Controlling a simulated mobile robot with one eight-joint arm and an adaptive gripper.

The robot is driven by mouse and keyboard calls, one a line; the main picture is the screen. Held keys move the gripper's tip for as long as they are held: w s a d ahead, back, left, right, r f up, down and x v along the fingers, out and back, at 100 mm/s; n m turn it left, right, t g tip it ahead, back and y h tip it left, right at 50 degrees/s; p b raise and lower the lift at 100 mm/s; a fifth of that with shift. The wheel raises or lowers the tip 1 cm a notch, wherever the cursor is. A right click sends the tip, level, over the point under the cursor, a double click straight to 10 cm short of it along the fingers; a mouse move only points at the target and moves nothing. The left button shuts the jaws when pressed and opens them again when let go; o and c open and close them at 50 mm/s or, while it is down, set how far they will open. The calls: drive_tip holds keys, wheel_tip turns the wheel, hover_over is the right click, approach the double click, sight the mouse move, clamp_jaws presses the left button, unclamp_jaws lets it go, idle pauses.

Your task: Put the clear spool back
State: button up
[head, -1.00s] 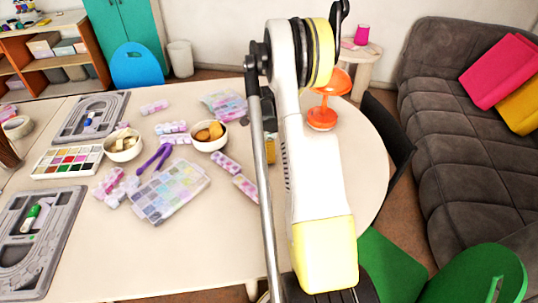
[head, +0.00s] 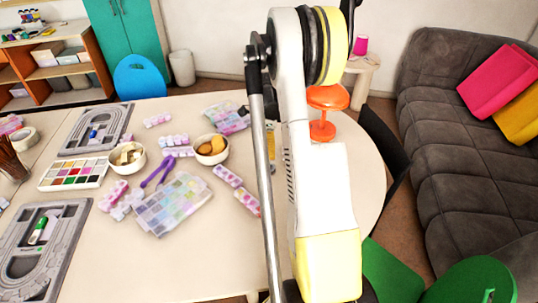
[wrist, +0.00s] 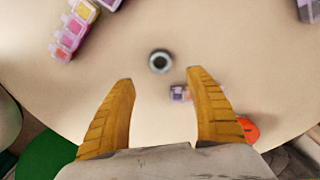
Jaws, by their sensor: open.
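In the wrist view my gripper (wrist: 160,76) is open, its two yellow fingers spread above the table with nothing held.
A small purple and orange item (wrist: 181,93) lies near the right finger. Pink bead boxes (wrist: 75,28) lie at upper left.

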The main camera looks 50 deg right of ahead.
drive_tip(key=a+r+n+t+h, duration=0.1)
drive_tip(key=a+r+n+t, duration=0.2)
drive_tip(key=a+r+n, duration=1.3)
drive_tip(key=s+a+r+n+t, duration=0.1)
drive_tip(key=s+a+n, duration=0.2)
drive_tip(key=a, duration=0.5)
drive_tip(key=s+a+r+n+t+y, duration=0.1)
drive_tip(key=s+a+n+t, duration=0.1)
drive_tip(key=a, duration=0.5)
drive_tip(key=s+a+r+n+t, duration=0.1)
drive_tip(key=s+a+n, duration=0.4)
drive_tip(key=a, duration=0.3)
drive_tip(key=shift+s+a+r, duration=0.2)
drive_tip(key=shift+s+a, duration=0.15)
drive_tip(key=shift+s, duration=0.4)
